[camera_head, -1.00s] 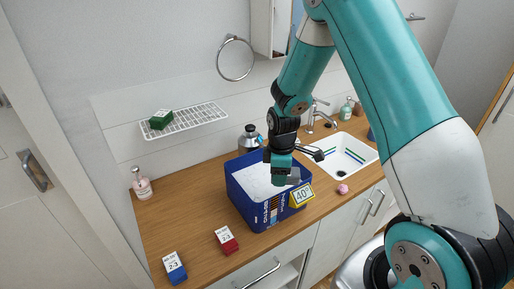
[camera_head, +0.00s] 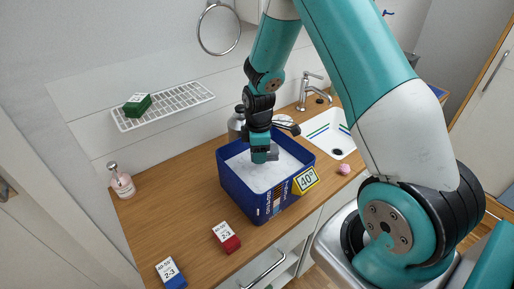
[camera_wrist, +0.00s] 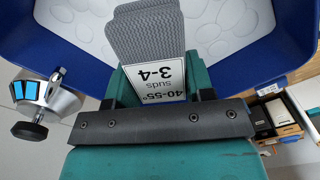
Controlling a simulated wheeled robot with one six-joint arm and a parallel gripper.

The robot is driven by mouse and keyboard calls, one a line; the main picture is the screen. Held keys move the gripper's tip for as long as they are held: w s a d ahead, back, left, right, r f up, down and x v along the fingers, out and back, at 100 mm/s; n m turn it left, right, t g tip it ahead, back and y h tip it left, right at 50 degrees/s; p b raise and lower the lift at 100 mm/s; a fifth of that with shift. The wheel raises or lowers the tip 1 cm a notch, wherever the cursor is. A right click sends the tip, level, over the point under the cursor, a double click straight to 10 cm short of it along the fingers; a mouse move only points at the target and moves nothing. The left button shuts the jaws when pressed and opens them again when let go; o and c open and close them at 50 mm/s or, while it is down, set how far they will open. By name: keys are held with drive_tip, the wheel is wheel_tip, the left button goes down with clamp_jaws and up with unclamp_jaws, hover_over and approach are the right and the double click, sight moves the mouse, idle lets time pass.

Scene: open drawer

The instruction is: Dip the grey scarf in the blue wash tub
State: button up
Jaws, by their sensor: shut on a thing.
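My gripper (camera_head: 263,156) is over the blue wash tub (camera_head: 238,192), its fingers pointing down within the outline of the rim. It is shut on the grey scarf (camera_wrist: 146,35), a ribbed grey folded piece with a white tag reading "40-55°, suds 3-4".
Red (camera_head: 226,238) and blue (camera_head: 171,274) tagged blocks lie on the wooden counter, front left. A green block (camera_head: 137,105) sits on the wall rack (camera_head: 172,106). A pink bottle (camera_head: 122,183) stands left, a metal flask (camera_head: 236,124) behind the tub, and a sink (camera_head: 336,138) right.

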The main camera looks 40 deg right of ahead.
sight(262, 187)
wheel_tip(262, 187, down, 13)
drive_tip(key=b, duration=0.8)
drive_tip(key=shift+r, duration=0.1)
drive_tip(key=shift+a, duration=0.1)
drive_tip(key=shift+w+a, duration=0.35)
drive_tip(key=shift+w, duration=0.05)
drive_tip(key=shift+s+d, duration=0.15)
drive_tip(key=shift+s+d, duration=0.25)
drive_tip(key=shift+s+d, duration=0.1)
drive_tip(key=shift+d, duration=0.05)
idle(0.3)
drive_tip(key=shift+s+d, duration=0.3)
